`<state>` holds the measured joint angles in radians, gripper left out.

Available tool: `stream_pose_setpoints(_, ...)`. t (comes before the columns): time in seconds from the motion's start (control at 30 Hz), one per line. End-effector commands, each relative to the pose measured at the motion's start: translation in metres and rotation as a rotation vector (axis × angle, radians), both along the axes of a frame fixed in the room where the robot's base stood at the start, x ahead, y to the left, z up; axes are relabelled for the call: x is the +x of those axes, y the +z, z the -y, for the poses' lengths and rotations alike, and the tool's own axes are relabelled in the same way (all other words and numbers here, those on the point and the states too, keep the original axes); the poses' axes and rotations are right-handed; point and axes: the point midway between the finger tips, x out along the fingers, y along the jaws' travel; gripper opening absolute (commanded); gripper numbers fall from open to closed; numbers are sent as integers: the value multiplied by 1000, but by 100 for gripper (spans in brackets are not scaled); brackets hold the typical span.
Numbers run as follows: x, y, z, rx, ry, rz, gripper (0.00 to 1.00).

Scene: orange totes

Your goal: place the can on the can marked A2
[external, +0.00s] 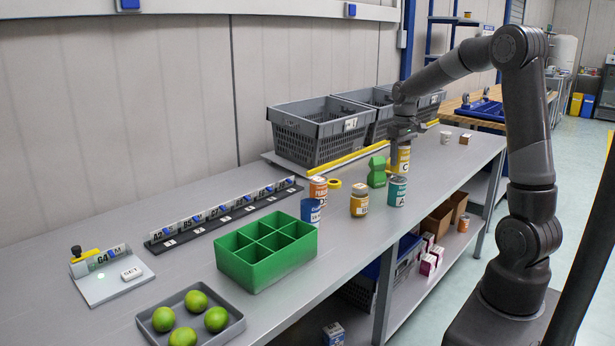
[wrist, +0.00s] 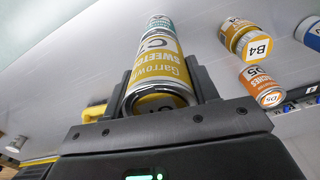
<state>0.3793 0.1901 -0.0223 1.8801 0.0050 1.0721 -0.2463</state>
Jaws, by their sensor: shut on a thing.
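My gripper (external: 403,138) is shut on a yellow sweetcorn can (external: 402,160) with a C mark. The can is upright, directly above a teal can (external: 397,192) whose label shows an A; its number is too small to read. The held can's base is at or just above the teal can's top; I cannot tell whether they touch. In the wrist view, the yellow can (wrist: 160,75) lies between the fingers (wrist: 163,90), and the teal can (wrist: 158,22) lines up beyond its far end, partly hidden by it.
A yellow B4 can (external: 359,200), an orange D5 can (external: 318,189) and a blue can (external: 311,211) stand to the left. Grey crates (external: 318,130) line the wall; a green divided bin (external: 266,262) stands in front.

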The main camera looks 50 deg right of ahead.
Motion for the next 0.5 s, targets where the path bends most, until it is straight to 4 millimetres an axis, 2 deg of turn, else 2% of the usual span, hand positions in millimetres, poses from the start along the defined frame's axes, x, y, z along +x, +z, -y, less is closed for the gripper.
stream_pose_setpoints(0.13,0,-21,0,0,0,-1,21)
stream_pose_setpoints(0.5,0,-26,0,0,1,1,21)
